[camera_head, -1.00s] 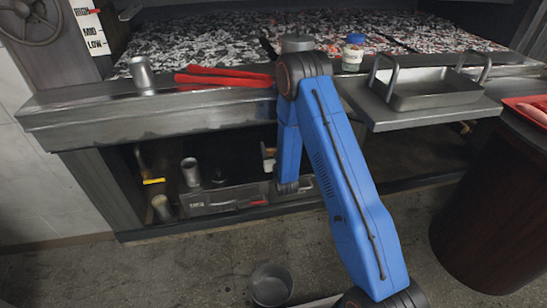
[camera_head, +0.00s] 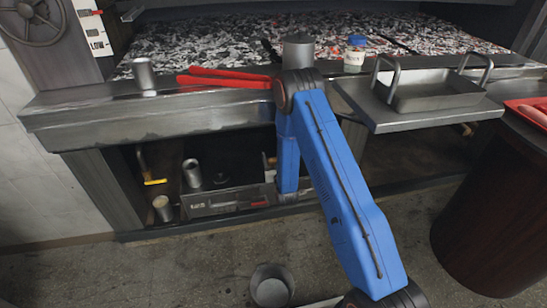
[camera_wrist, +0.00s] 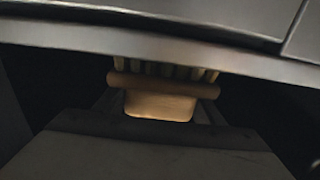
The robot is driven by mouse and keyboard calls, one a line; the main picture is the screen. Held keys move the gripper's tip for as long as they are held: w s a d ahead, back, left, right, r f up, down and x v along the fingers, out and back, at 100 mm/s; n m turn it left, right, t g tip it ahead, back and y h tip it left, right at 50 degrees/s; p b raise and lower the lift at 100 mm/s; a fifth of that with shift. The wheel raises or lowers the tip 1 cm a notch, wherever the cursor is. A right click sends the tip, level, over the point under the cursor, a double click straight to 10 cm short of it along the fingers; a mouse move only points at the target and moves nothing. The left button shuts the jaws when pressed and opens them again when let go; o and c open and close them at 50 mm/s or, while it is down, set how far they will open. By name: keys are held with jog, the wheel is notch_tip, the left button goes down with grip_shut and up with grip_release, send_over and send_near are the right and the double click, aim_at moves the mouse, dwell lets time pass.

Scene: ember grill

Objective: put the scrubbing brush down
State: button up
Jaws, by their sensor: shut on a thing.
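The scrubbing brush (camera_wrist: 160,104) shows in the wrist view as a tan wooden block with a crossbar and pale bristles pointing up and away. My gripper (camera_wrist: 160,122) is shut on it, and its dark jaws are hard to make out in the shade. The bristle end is close under a grey metal edge (camera_wrist: 170,52); I cannot tell whether they touch. In the head view my blue arm reaches down in front of the open space under the grill counter (camera_head: 150,113). My gripper and the brush are hidden or unclear there.
A metal box (camera_head: 215,205), a metal cup (camera_head: 192,173) and a pale cup (camera_head: 163,208) stand under the counter. Red tongs (camera_head: 225,78), a steel shaker (camera_head: 144,75) and a jar (camera_head: 354,55) are on top. A steel tray (camera_head: 435,92) stands right. A bucket (camera_head: 271,287) is on the floor.

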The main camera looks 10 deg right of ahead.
jog(key=o, duration=1.3)
jog(key=shift+c, duration=0.2)
jog(key=s, duration=1.2)
notch_tip(320, 180, up, 20)
jog(key=d+g, duration=0.2)
jog(key=g, duration=0.3)
jog(key=s+d+r+g, duration=0.2)
jog(key=s+r+g, duration=0.1)
jog(key=s+r, duration=0.95)
jog(key=s+d+r+g, duration=0.2)
jog(key=s, duration=1.4)
jog(key=s+d+r+g, duration=0.1)
jog(key=s+r+g, duration=0.2)
jog(key=s, duration=1.3)
jog(key=shift+s+d, duration=0.35)
